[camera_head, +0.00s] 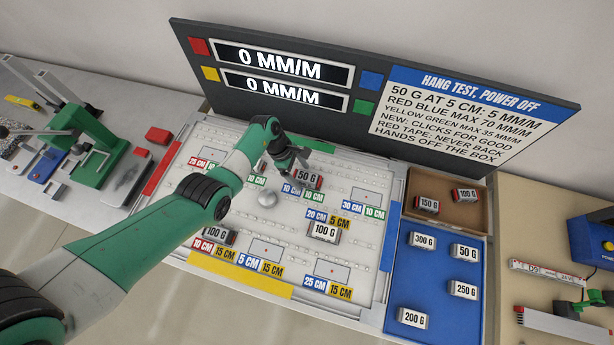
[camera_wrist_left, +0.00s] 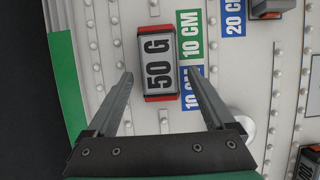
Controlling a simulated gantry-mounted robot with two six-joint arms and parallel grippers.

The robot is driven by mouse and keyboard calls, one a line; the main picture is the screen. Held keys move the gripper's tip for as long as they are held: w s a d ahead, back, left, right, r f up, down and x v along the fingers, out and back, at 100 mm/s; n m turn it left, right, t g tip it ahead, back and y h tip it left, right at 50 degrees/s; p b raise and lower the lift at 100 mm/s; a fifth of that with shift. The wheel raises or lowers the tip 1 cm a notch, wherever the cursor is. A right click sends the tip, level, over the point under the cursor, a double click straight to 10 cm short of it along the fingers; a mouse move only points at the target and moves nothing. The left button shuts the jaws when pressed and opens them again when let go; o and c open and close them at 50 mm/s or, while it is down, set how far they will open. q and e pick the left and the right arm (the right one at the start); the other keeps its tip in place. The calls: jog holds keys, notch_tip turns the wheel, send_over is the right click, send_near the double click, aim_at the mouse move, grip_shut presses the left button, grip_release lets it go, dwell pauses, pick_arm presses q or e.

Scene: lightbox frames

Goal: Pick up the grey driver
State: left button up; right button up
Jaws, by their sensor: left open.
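I cannot make out a grey driver for certain in either view. My left gripper (camera_head: 297,163) is open over the back middle of the white board. In the left wrist view the two fingertips of the left gripper (camera_wrist_left: 158,74) lie to either side of a 50 G block (camera_wrist_left: 158,62), with gaps between them and it. The same 50 G block (camera_head: 307,179) shows in the head view just below the fingers. The block is grey with red ends and a white label. I see no right gripper.
The white studded board (camera_head: 345,262) carries 100 G blocks (camera_head: 325,232) and a silver ball (camera_head: 267,198). A blue tray (camera_head: 440,278) and a brown tray (camera_head: 425,185) hold more blocks. A dark display panel (camera_head: 300,110) stands behind. A green press (camera_head: 95,150) stands left.

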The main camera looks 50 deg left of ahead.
aim_at(306, 176)
pick_arm(q)
grip_shut()
dwell(0.3)
jog(key=shift+r, duration=0.2)
jog(key=shift+r+p, duration=0.3)
notch_tip(306, 176, up, 3)
jog(key=shift+f+p, duration=0.1)
jog(key=shift+p, duration=0.75)
jog(key=s+d+r+p, duration=0.4)
jog(key=s+r, duration=0.5)
jog(key=s, duration=0.4)
jog(key=shift+d+r+p, duration=0.2)
jog(key=shift+p, duration=0.55)
